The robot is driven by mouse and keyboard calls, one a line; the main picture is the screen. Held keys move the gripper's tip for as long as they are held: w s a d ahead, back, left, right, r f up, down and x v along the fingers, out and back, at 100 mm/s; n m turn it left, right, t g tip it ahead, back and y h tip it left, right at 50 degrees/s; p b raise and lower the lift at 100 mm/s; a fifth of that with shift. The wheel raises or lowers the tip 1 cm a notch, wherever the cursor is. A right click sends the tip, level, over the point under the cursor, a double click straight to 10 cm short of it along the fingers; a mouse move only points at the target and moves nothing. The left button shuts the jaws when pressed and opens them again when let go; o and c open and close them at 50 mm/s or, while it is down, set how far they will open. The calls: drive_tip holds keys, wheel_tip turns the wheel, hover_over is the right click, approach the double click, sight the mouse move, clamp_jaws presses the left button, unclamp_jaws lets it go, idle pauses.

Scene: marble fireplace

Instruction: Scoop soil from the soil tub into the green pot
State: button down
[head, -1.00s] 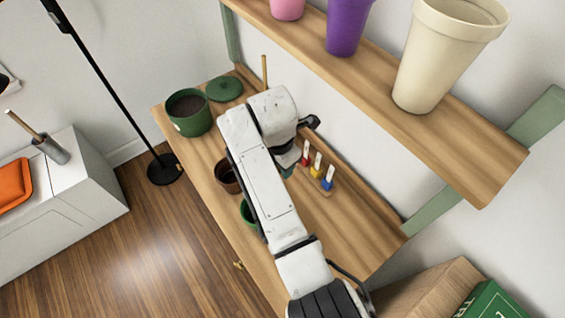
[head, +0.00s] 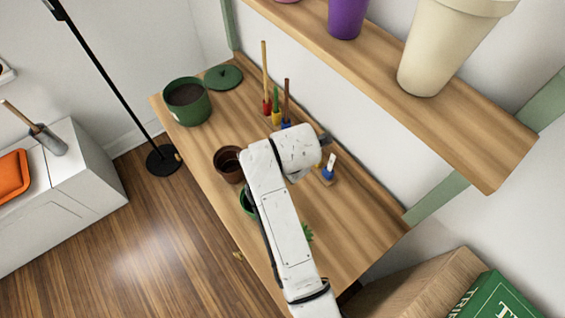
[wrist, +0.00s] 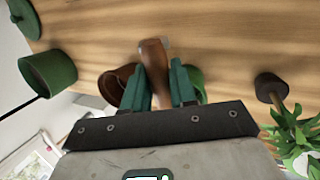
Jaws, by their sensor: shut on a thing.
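The green soil tub (head: 187,103), full of dark soil, stands at the far left end of the wooden bench; it also shows in the wrist view (wrist: 50,72). The small green pot (head: 247,203) is mostly covered by my arm in the head view. In the wrist view the green pot (wrist: 197,82) shows partly behind the right finger. My gripper (wrist: 158,68) is shut on a brown wooden handle (wrist: 153,58) between its green fingers, above the bench. The handle's far end is hidden, so I cannot tell what tool it is. The head view hides my fingers behind the arm.
A brown pot (head: 229,165) stands between tub and green pot. Long-handled tools (head: 265,80) and small coloured holders line the bench's back edge. A green lid (head: 224,77) lies behind the tub. A leafy plant (wrist: 295,135) is at right. A shelf (head: 450,130) with large pots hangs above.

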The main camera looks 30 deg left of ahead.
drive_tip(key=shift+s+d+f+t+y+b, duration=0.1)
drive_tip(key=shift+d+f+t+y+b, duration=0.15)
drive_tip(key=shift+y+b, duration=0.45)
drive_tip(key=shift+s+d+f+t+y+b, duration=0.1)
drive_tip(key=shift+d+t+y+b, duration=0.1)
drive_tip(key=shift+y+b, duration=0.5)
drive_tip(key=y+b, duration=0.1)
drive_tip(key=b, duration=0.2)
drive_tip(key=shift+d+f+m+t+y+b, duration=0.15)
drive_tip(key=shift+f+m+t+y+b, duration=0.15)
drive_tip(key=shift+t+y+b, duration=0.1)
drive_tip(key=y+b, duration=0.1)
drive_tip(key=b, duration=0.3)
drive_tip(key=f+t+y+b, duration=0.1)
drive_tip(key=y+b, duration=0.1)
drive_tip(key=b, duration=0.1)
drive_tip(key=shift+s+d+b, duration=0.1)
drive_tip(key=shift+d+b, duration=0.25)
drive_tip(key=shift+b, duration=0.05)
drive_tip(key=t+y+b, duration=0.1)
drive_tip(key=y+b, duration=0.1)
drive_tip(key=b, duration=0.3)
drive_tip(key=shift+d+f+m, duration=0.1)
drive_tip(key=shift+d+m, duration=0.1)
drive_tip(key=shift+m, duration=0.1)
drive_tip(key=p, duration=0.2)
drive_tip(key=shift+a+r+p, duration=0.1)
drive_tip(key=shift+r+p, duration=0.2)
drive_tip(key=shift+r, duration=0.1)
